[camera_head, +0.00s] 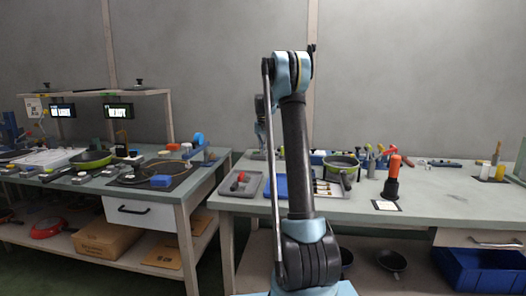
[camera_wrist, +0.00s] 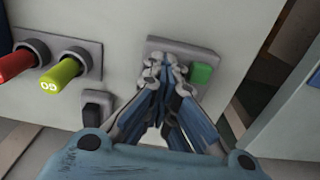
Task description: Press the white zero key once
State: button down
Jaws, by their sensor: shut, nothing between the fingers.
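In the wrist view my gripper (camera_wrist: 166,64) is shut and empty. Its fingertips are in front of a grey switch plate (camera_wrist: 186,45) on a pale panel. A green key (camera_wrist: 202,73) on that plate shows just right of the fingertips. I cannot make out the white zero key; the fingers cover the left part of the plate. Whether the fingertips touch the plate is not clear. In the head view my gripper cannot be made out, and my arm stands in the middle.
Left of the plate in the wrist view are a red handle (camera_wrist: 14,65), a yellow-green handle (camera_wrist: 60,85) and a dark switch (camera_wrist: 97,108). The head view shows a left bench (camera_head: 128,204) and a right bench (camera_head: 450,200) with several tools.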

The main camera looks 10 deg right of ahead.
jog(key=shift+f, duration=0.1)
notch_tip(320, 180, up, 14)
dwell(0.5)
dwell(0.6)
